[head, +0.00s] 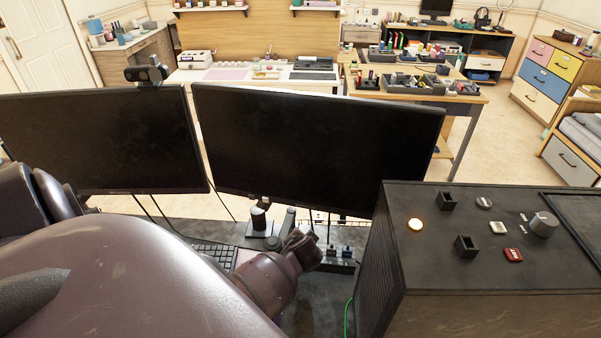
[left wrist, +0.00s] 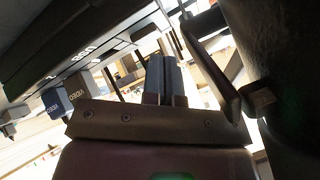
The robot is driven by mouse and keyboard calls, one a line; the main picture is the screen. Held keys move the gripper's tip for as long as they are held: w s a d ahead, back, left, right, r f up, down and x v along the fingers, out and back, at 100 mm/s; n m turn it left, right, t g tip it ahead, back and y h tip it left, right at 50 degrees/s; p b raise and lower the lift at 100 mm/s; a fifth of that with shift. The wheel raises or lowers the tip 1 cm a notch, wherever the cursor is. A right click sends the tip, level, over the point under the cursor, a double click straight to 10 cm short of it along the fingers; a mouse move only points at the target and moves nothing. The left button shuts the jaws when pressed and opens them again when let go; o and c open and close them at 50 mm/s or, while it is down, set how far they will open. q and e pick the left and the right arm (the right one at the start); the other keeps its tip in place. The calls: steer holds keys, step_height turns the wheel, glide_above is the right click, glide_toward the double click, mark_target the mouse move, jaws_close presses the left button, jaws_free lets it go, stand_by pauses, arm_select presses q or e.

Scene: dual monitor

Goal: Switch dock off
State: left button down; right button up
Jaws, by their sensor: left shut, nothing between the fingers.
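My left arm crosses the lower left of the head view, and my left gripper (head: 302,250) is low in front of the right monitor, near the cables. Its fingertips are not clear there. In the left wrist view the two grey fingers (left wrist: 166,70) are together, shut and empty. A dark housing (left wrist: 70,55) marked USB lies at upper left there, with a blue plug (left wrist: 57,101) marked VIDEO beside it. I cannot tell whether this housing is the dock. A small black unit with plugs (head: 338,264) sits right of the gripper in the head view. No power switch is clearly identifiable on either.
The left monitor (head: 90,140) and right monitor (head: 315,140) stand across the desk. A large dark box (head: 430,245) at right carries a lit round light (head: 415,224), a knob (head: 543,224) and a red switch (head: 513,255). A keyboard (head: 213,252) lies partly behind my arm.

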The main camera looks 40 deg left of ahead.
arm_select(q)
steer(key=shift+r+p, duration=0.45)
steer(key=shift+r, duration=2.55)
